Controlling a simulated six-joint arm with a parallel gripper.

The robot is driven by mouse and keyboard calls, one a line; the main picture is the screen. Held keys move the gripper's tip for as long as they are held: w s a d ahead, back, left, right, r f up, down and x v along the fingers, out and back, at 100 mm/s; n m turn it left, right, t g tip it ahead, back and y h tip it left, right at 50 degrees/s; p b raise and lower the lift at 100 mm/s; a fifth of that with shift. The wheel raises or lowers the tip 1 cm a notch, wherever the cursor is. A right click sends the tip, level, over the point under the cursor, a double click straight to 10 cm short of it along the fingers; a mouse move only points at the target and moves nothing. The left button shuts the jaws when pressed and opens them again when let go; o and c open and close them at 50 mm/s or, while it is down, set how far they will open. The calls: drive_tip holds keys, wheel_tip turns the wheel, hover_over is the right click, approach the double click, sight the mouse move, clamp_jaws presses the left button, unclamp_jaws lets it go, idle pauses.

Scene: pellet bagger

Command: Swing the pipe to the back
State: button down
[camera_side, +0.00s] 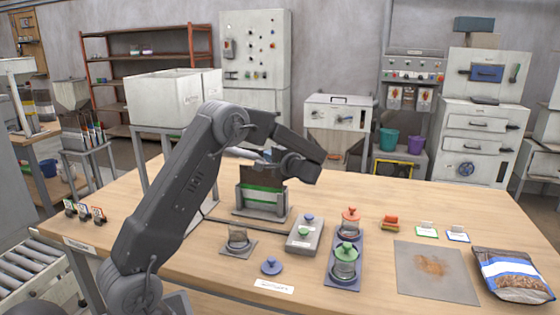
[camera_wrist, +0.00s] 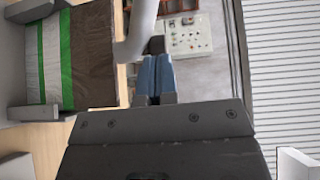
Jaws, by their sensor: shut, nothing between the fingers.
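The pipe (camera_wrist: 138,32) is a pale grey tube at the top of the wrist view, with a dark end close to my fingertips. In the side view a short pale grey piece of the pipe (camera_side: 238,152) shows just above and behind the bag holder, partly hidden by my arm. My gripper (camera_wrist: 154,62) has its blue fingers together with nothing between them. The fingertips are at or just beside the pipe's dark end; I cannot tell whether they touch. In the side view my arm hides most of the fingers.
A brown, white and green bag (camera_side: 262,192) stands in a grey holder (camera_side: 262,214) below the pipe; the bag also shows in the wrist view (camera_wrist: 85,58). A white hopper box (camera_side: 165,98) stands behind my arm. Jars, a grey box (camera_side: 305,236) and a pellet bag (camera_side: 512,275) occupy the front right.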

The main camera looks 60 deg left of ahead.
drive_tip(key=shift+s+a, duration=0.1)
drive_tip(key=shift+a, duration=0.5)
drive_tip(key=shift+w+a, duration=0.3)
drive_tip(key=shift+a, duration=0.45)
drive_tip(key=shift+w+a, duration=0.25)
drive_tip(key=shift+a, duration=0.45)
drive_tip(key=w+d, duration=0.4)
drive_tip(key=d, duration=1)
drive_tip(key=s+d+r+m+t+h, duration=0.1)
drive_tip(key=s+d+r+t+h, duration=0.2)
drive_tip(key=s+d+t+h, duration=0.5)
drive_tip(key=s+d+h, duration=0.9)
drive_tip(key=s+d, duration=0.9)
drive_tip(key=s, duration=0.1)
drive_tip(key=shift+s+d+m, duration=0.2)
drive_tip(key=shift+d+m, duration=0.1)
drive_tip(key=shift+m, duration=0.1)
